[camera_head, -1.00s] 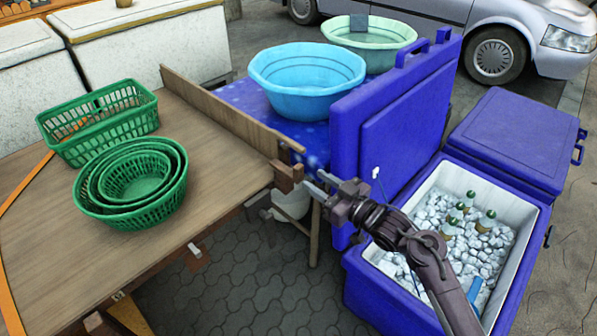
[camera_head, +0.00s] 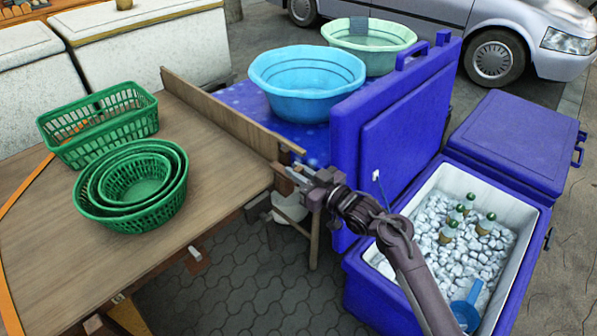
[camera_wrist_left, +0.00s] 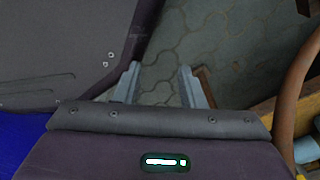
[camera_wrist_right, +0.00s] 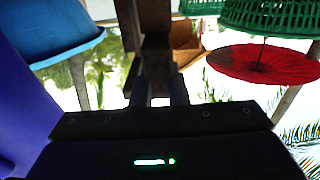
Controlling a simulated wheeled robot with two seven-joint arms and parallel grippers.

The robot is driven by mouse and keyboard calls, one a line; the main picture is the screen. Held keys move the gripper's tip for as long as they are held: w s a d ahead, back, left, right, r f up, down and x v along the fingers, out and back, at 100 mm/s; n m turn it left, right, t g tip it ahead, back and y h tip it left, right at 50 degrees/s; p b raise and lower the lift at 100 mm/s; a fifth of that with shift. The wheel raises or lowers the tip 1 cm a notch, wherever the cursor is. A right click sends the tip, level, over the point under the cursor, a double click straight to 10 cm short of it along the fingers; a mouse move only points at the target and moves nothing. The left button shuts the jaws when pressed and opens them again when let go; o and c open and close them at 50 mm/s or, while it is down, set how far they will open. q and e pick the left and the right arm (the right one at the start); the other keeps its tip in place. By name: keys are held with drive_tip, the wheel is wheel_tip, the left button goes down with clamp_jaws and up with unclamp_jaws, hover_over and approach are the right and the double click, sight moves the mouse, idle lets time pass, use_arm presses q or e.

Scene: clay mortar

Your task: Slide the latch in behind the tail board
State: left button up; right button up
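The tail board (camera_head: 225,118) is a long brown plank standing upright along the far right edge of the wooden table. The latch (camera_head: 279,176), a small brown wooden block, is at the board's near end, at the table corner. My right gripper (camera_head: 292,174) is at the latch and partly hides it. In the right wrist view the latch (camera_wrist_right: 157,62) is dark and lies between the fingers (camera_wrist_right: 158,88), which stand close on both sides of it. Whether the latch sits behind the board is hidden. My left gripper (camera_wrist_left: 158,85) is open and empty above the paving.
Green baskets (camera_head: 135,185) stand on the table (camera_head: 215,195). A blue basin (camera_head: 306,85) stands beyond the board. The raised blue cooler lid (camera_head: 400,115) is close to the right of my right gripper; the cooler (camera_head: 540,245) holds ice and bottles.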

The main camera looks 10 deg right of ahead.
clamp_jaws()
